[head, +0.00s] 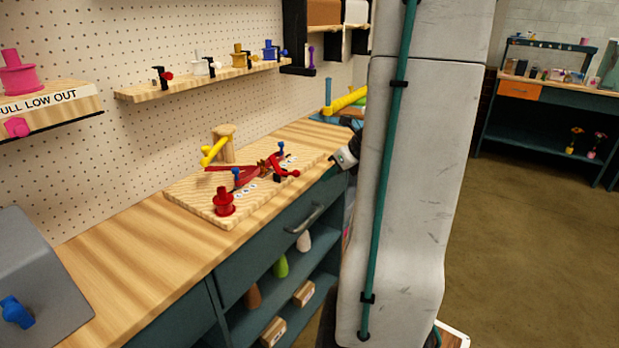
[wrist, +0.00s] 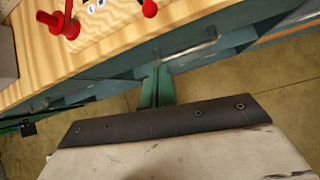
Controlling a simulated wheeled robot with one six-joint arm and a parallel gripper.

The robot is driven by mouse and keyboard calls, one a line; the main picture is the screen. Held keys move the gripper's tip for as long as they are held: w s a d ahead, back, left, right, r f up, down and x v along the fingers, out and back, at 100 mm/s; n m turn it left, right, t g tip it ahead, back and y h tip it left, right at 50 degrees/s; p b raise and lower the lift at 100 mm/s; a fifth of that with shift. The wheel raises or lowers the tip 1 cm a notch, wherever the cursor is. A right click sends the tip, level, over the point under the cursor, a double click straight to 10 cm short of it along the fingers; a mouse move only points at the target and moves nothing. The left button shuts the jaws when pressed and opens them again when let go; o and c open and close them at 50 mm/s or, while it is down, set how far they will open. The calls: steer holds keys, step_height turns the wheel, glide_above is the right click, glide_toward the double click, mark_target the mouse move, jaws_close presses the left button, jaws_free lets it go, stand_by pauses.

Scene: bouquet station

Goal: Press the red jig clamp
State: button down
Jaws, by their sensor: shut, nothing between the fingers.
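A pale wooden jig board (head: 190,190) lies on the workbench. On it, a red clamp (head: 279,169) with a ball-ended lever stands toward the right, and a red spool-shaped knob (head: 223,203) stands at the front left corner. In the wrist view the red knob (wrist: 66,25) is at the top left and the clamp's red ball (wrist: 149,9) is at the top edge. My gripper (wrist: 156,84) shows as green fingers, shut and empty, apart from the clamp and below the bench's front edge in the picture. My arm hides it in the head view.
A yellow-handled post (head: 216,147) rises behind the clamp. A grey box (head: 38,285) with a blue knob stands at the left. A drawer handle (head: 303,219) juts from the bench front. Bare benchtop (head: 135,245) lies left of the board; open floor (head: 525,240) is at right.

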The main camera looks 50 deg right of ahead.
steer(key=w+f, duration=0.4)
steer(key=w, duration=0.4)
steer(key=shift+w+a, duration=0.15)
steer(key=shift+a, duration=0.1)
steer(key=shift+a, duration=0.1)
